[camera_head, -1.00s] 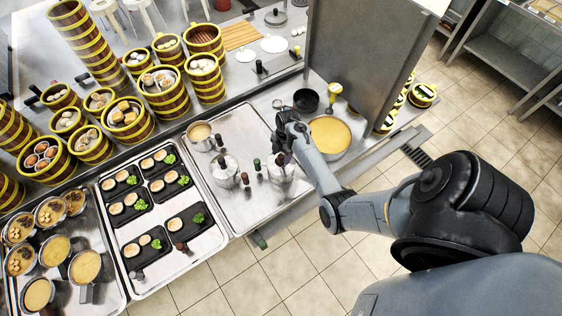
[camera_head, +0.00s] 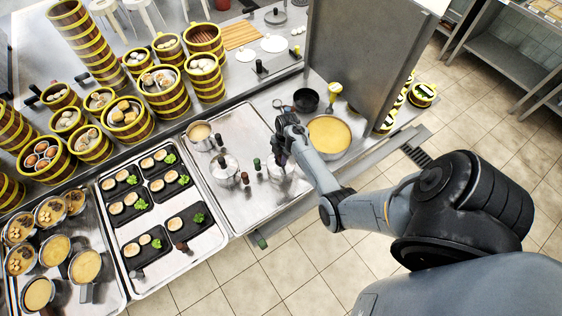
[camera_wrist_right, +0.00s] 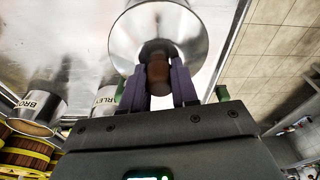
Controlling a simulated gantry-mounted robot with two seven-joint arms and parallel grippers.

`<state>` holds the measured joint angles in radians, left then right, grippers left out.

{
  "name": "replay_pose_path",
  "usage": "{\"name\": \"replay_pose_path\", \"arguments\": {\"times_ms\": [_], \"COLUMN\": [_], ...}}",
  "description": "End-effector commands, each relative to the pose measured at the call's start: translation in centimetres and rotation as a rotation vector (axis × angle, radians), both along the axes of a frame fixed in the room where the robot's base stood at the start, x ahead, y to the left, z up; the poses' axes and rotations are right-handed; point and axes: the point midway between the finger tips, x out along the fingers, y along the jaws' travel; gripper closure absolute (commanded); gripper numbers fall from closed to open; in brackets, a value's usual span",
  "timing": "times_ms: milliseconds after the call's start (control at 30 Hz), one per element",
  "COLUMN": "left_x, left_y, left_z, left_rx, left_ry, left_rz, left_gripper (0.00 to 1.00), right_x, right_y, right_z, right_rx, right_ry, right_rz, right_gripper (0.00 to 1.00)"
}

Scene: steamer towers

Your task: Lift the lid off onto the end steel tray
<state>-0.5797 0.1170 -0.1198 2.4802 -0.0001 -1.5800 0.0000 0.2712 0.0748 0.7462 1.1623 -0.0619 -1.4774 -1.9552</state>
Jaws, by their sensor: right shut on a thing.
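My right gripper (camera_head: 279,160) is at the steel pot (camera_head: 283,177) on the right part of the steel tray (camera_head: 250,132). In the right wrist view its two purple fingers (camera_wrist_right: 158,80) are shut on the brown knob (camera_wrist_right: 158,70) of a round shiny lid (camera_wrist_right: 128,38). I cannot tell whether the lid still rests on the pot. A second lidded steel pot (camera_head: 224,172) stands to the left. My left gripper is not in view.
Small dark-topped shakers (camera_head: 257,164) stand between the pots. A pan of yellow liquid (camera_head: 329,134) and a black bowl (camera_head: 305,99) are behind my right arm. A tray (camera_head: 207,240) with black plates lies to the left. The tray's front part is clear.

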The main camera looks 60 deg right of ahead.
Motion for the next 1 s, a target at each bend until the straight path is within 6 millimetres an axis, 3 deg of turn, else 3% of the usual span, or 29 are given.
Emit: {"name": "replay_pose_path", "arguments": {"times_ms": [367,633,1000], "left_x": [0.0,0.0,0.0], "left_y": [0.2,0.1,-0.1], "left_z": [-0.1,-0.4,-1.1], "left_rx": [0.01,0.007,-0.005], "left_ry": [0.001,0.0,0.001], "left_rz": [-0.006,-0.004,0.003], "left_gripper": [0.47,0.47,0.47], "right_x": [0.1,0.1,-6.0], "right_y": [-0.1,-0.1,-4.6], "right_z": [0.7,4.3,8.5], "right_rx": [-0.002,-0.003,-0.003], "right_ry": [-0.002,-0.004,-0.002], "right_rz": [-0.001,0.0,-0.003], "right_gripper": [1.0,1.0,1.0]}}
